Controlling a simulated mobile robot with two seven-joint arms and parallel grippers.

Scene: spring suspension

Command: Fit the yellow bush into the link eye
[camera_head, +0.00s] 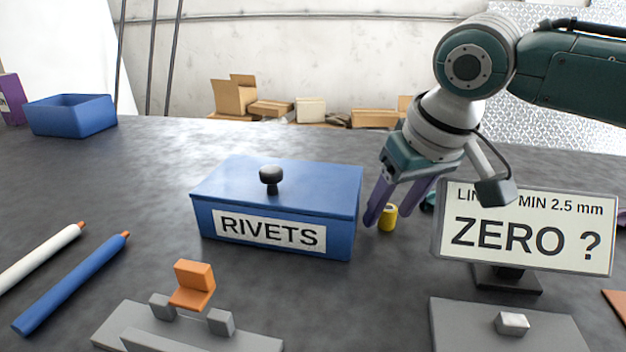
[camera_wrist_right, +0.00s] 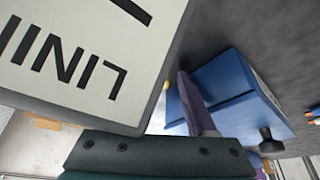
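The yellow bush (camera_head: 388,217) is a small short cylinder standing on the dark table, just right of the blue RIVETS box. My right gripper (camera_head: 388,214) reaches down over it with its two purple fingers apart, one on each side of the bush in the head view. Whether a finger touches it I cannot tell. In the right wrist view, one purple finger (camera_wrist_right: 197,107) shows, and the display hides most of the area around the bush. I cannot make out the link eye for sure. My left gripper is not in view.
The blue RIVETS box (camera_head: 275,205) stands close left of my right gripper. A display reading ZERO ? (camera_head: 525,232) stands close right. An orange block (camera_head: 193,284) sits in a grey fixture at front. Two pens (camera_head: 72,283) lie left; a blue bin (camera_head: 70,116) stands far left.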

